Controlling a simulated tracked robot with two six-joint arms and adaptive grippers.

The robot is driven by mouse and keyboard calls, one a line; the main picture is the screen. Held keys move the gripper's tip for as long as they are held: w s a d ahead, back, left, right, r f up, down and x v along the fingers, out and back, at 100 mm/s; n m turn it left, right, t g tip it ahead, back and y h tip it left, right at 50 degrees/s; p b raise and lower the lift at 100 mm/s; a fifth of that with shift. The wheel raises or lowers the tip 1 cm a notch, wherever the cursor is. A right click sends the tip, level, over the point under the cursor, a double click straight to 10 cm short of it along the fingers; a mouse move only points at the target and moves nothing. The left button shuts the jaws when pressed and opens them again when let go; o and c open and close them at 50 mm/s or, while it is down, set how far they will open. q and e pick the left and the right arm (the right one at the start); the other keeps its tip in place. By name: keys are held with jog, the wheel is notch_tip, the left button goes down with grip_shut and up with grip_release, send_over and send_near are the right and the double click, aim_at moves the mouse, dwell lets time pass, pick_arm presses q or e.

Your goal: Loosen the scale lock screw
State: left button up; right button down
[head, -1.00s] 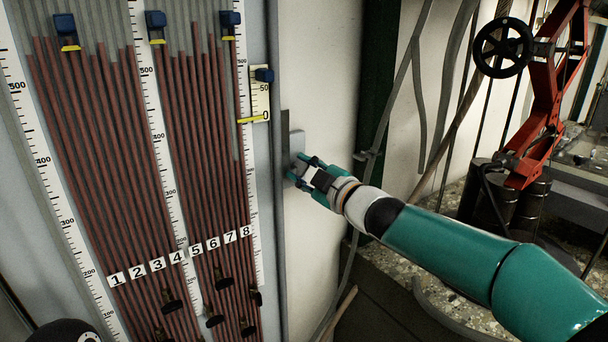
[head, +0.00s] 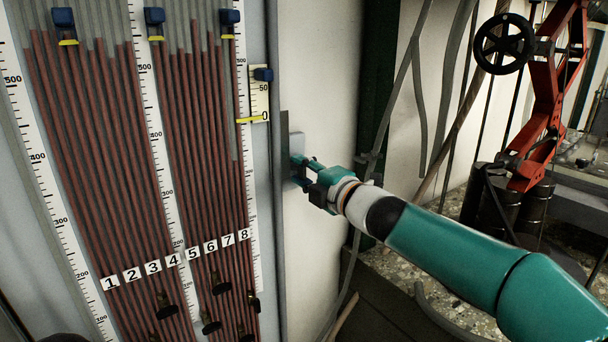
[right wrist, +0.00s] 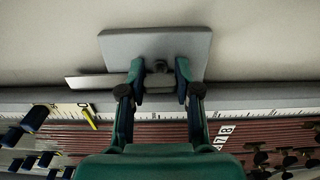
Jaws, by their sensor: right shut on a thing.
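The scale lock screw (right wrist: 160,67) is a small dark grey knob in front of a light grey plate (right wrist: 190,42), which is fixed on the pale wall. In the right wrist view my right gripper (right wrist: 160,78) has one finger on each side of the screw and is shut on it. In the head view the right gripper (head: 302,170) is at the plate (head: 297,143), just right of the tube board; the screw is hidden there. My left gripper is in neither view.
The tube board (head: 20,190) carries red-filled tubes, white scales (head: 160,130) and blue sliders (head: 155,17). A short scale with a yellow pointer (head: 253,119) is close to the gripper. A red jack frame with a black handwheel (head: 503,45) and hanging hoses are at right.

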jog(key=shift+a+f, duration=0.2)
jog(key=shift+f, duration=0.15)
jog(key=c, duration=0.8)
grip_release()
jog(key=shift+r, duration=0.1)
jog(key=shift+d, duration=0.1)
jog(key=shift+r, duration=0.1)
jog(key=v, duration=1.2)
